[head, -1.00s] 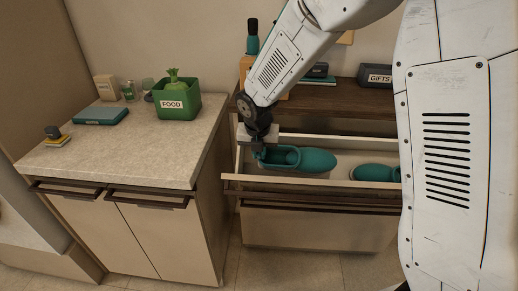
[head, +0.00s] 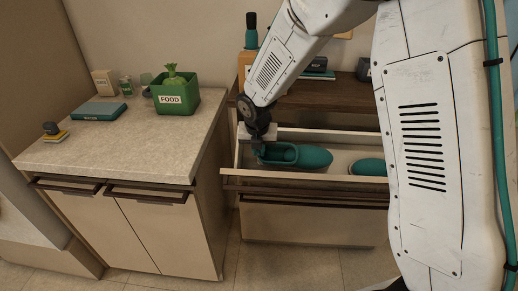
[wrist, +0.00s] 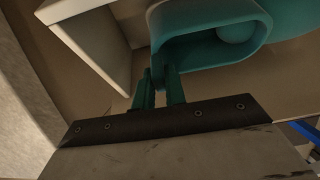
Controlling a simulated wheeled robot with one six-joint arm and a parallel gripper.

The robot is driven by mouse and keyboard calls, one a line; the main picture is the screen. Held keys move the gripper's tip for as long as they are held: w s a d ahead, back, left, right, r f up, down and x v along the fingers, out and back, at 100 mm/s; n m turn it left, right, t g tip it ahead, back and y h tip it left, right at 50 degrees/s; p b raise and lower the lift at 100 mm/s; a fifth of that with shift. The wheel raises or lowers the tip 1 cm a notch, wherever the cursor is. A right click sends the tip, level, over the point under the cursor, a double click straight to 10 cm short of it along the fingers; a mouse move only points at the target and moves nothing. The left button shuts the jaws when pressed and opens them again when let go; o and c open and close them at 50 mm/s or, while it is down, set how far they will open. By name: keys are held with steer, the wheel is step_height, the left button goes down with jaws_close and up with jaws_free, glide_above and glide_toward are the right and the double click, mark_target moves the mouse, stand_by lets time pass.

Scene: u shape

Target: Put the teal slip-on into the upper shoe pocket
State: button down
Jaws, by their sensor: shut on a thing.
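A teal slip-on (head: 305,157) lies in the left part of the open upper drawer (head: 300,180), its open end toward my gripper. My gripper (head: 258,150) points down at the drawer's left end and is shut on the slip-on's edge. In the wrist view the fingers (wrist: 160,88) meet the rim of the slip-on (wrist: 255,45). A second teal shoe (head: 369,167) lies to the right in the same drawer, partly hidden by my arm. I see no shoe pocket in either view.
A counter (head: 130,150) stands left of the drawer, with a green FOOD bin (head: 185,101), a teal book (head: 97,111) and small items on it. A dark shelf top (head: 330,120) with boxes lies behind the drawer. My arm blocks the right side.

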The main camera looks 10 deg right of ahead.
steer(key=shift+w+d+f, duration=0.2)
steer(key=shift+w+f, duration=0.35)
steer(key=shift+f, duration=0.25)
steer(key=shift+w+d+f, duration=0.15)
steer(key=shift+w+f, duration=0.4)
steer(key=shift+f, duration=0.2)
steer(key=c, duration=1.4)
jaws_free()
steer(key=shift+o, duration=0.2)
steer(key=shift+r, duration=0.1)
steer(key=s+a+r, duration=0.3)
steer(key=s+r, duration=0.6)
steer(key=r, duration=0.3)
steer(key=shift+s+r, duration=0.15)
steer(key=shift+r, duration=0.05)
